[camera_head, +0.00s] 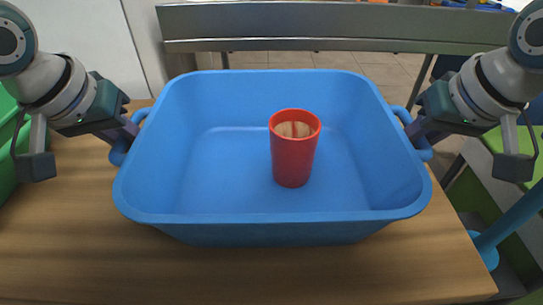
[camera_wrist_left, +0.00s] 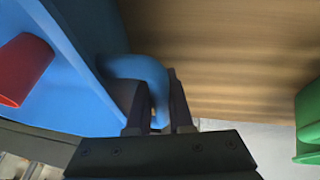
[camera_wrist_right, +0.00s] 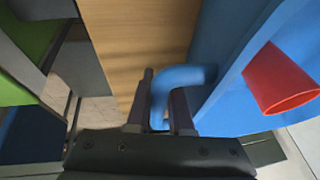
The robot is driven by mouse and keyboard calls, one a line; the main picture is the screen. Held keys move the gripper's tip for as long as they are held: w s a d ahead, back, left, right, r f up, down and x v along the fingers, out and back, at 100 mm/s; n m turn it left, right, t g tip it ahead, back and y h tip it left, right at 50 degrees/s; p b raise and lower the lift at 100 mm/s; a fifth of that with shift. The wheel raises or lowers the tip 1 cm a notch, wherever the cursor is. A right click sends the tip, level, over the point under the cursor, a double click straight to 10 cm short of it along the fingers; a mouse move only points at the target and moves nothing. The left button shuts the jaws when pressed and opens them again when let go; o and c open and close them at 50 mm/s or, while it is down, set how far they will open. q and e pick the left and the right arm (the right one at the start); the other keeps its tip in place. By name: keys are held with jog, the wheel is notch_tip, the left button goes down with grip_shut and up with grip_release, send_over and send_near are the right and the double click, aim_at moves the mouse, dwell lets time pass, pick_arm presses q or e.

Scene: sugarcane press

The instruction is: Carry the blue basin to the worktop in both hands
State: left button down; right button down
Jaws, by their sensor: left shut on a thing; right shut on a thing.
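The blue basin (camera_head: 235,160) is level in the middle of the head view, over a wooden surface. A red cup (camera_head: 292,160) stands upright inside it, with something light brown in its mouth. My left gripper (camera_head: 128,138) is shut on the basin's left handle, which also shows between the fingers in the left wrist view (camera_wrist_left: 143,75). My right gripper (camera_head: 415,135) is shut on the right handle, which shows in the right wrist view (camera_wrist_right: 183,78). I cannot tell whether the basin's underside touches the wood.
The wooden surface (camera_head: 200,280) fills the foreground. A grey metal table edge (camera_head: 330,25) runs along the back, with tiled floor beyond. Green containers stand at the far left (camera_head: 8,145). A blue pipe-like part (camera_head: 505,225) is at the right.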

pick_arm(q)
jog(key=shift+r, duration=0.1)
